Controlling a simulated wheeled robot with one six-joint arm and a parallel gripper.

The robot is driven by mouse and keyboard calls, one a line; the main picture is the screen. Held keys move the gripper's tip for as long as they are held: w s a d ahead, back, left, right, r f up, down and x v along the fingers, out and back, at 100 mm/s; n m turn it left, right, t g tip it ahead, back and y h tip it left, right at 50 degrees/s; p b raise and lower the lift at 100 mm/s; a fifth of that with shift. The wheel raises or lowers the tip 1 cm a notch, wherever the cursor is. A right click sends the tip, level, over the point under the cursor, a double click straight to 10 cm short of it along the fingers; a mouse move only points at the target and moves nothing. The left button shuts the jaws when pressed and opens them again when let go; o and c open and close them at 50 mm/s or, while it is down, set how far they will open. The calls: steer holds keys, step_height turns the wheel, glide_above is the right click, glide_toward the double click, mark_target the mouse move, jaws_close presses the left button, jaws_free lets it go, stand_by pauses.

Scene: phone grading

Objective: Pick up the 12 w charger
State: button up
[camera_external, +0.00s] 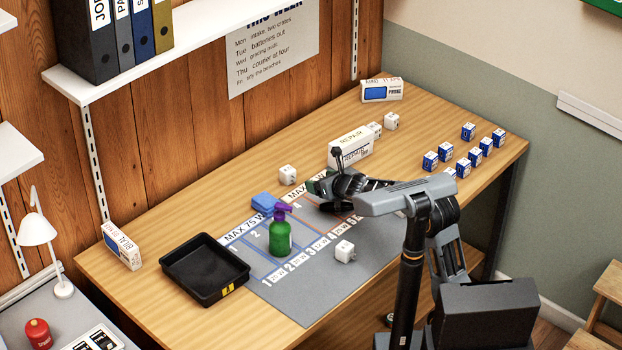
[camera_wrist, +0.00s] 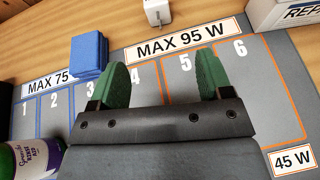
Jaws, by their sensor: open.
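White cube-shaped chargers stand on the bench; their wattage is too small to read, so I cannot tell which is the 12 W one. Another charger (camera_external: 345,250) sits on the front part of the mat. Two more, a right one (camera_external: 391,121) and a left one (camera_external: 375,128), are by the REPAIR box. My gripper (camera_wrist: 161,72) is open and empty, its green fingers over the MAX 95 W section of the mat; it also shows in the external view (camera_external: 318,186).
A black tray (camera_external: 205,270) is left of the mat. The REPAIR box (camera_external: 350,146) stands behind my gripper. Several small blue-white boxes (camera_external: 462,168) are at right.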

steer(key=p, duration=0.2)
glide_toward(292, 175)
steer(key=w+a+f, duration=0.1)
steer(key=w+a, duration=0.1)
steer(key=shift+w+a+f+n, duration=0.1)
steer(key=shift+w+f+n, duration=0.2)
steer(key=shift+w+f, duration=0.05)
steer(key=shift+p+x, duration=1.2)
steer(key=shift+x, duration=1.6)
steer(key=shift+c, duration=0.3)
steer(key=c, duration=0.9)
steer(key=shift+c, duration=0.4)
steer(key=shift+r, duration=0.1)
